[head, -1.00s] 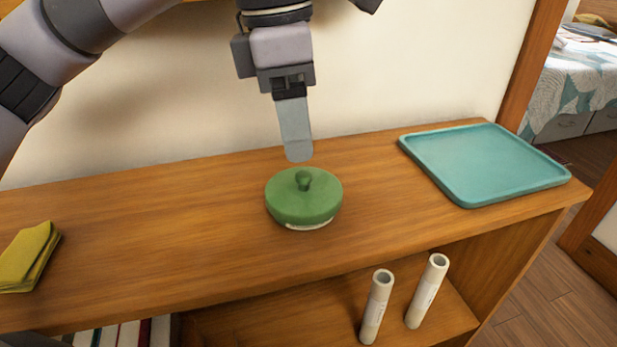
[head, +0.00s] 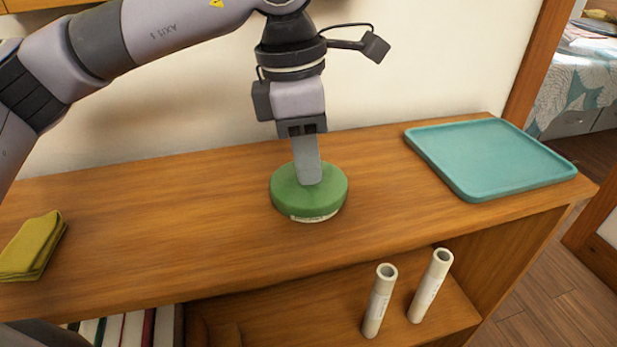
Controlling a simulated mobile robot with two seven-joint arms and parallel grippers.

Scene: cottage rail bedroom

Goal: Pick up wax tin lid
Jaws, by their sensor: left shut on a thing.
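The green wax tin lid (head: 283,193) is round and sits on a low pale tin (head: 314,218) on the wooden shelf top. Only a thin strip of the tin shows under the lid's front edge. My left gripper (head: 309,180) points down over the middle of the lid and is shut on its knob. The fingers hide the knob. My right gripper is not in view.
A teal tray (head: 490,158) lies at the right end of the shelf top (head: 150,225). A folded olive cloth (head: 32,247) lies at the left. Two pale tubes (head: 379,300) (head: 431,285) stand on the lower shelf, and books (head: 125,328) stand below left. A wall is behind.

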